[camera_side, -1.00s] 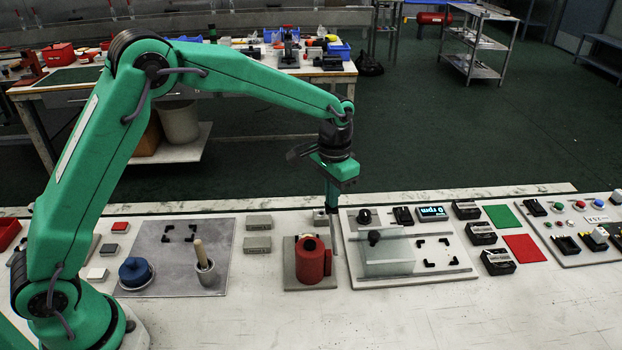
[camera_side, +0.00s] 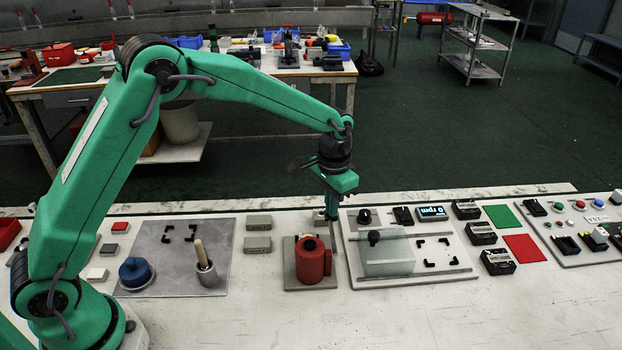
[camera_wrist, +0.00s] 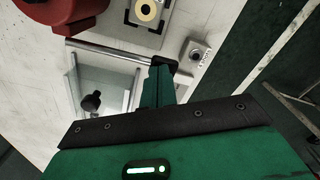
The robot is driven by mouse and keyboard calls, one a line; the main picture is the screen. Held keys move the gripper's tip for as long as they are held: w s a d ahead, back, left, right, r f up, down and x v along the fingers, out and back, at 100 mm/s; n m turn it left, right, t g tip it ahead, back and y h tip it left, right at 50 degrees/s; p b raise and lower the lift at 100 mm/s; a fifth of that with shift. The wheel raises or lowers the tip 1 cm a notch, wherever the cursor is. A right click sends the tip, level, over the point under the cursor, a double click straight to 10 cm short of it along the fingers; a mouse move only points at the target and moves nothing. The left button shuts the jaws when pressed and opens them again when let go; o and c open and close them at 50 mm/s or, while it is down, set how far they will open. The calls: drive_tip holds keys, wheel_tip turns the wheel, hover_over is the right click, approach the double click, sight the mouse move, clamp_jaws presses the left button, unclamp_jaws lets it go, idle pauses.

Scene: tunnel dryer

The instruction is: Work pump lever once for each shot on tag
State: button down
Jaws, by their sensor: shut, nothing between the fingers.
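My gripper (camera_side: 331,216) is shut and empty, pointing down behind and right of the red cylindrical housing (camera_side: 313,260), which stands on a grey plate (camera_side: 290,284). I cannot tell whether this is the pump. In the wrist view, my fingers (camera_wrist: 157,72) are at the dark end piece (camera_wrist: 178,64) of a thin metal rod (camera_wrist: 110,49). Contact is unclear, and so is whether the rod is the lever. A small light block (camera_wrist: 198,55) has tiny lettering that I cannot read. No shot count is readable.
A panel to the right holds a clear cover (camera_side: 388,258), a dark knob (camera_side: 364,216) and an rpm display (camera_side: 432,212). A mortar with a pestle (camera_side: 205,268) and a blue pot (camera_side: 135,272) stand on the left plate. The bench front is clear.

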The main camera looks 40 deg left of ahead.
drive_tip(key=shift+s+f, duration=0.1)
drive_tip(key=shift+f, duration=0.3)
drive_tip(key=shift+r, duration=0.15)
wheel_tip(320, 180, up, 8)
idle(1.3)
idle(0.7)
wheel_tip(320, 180, up, 4)
drive_tip(key=shift+r, duration=0.1)
drive_tip(key=shift+f, duration=0.2)
drive_tip(key=shift+f, duration=3.1)
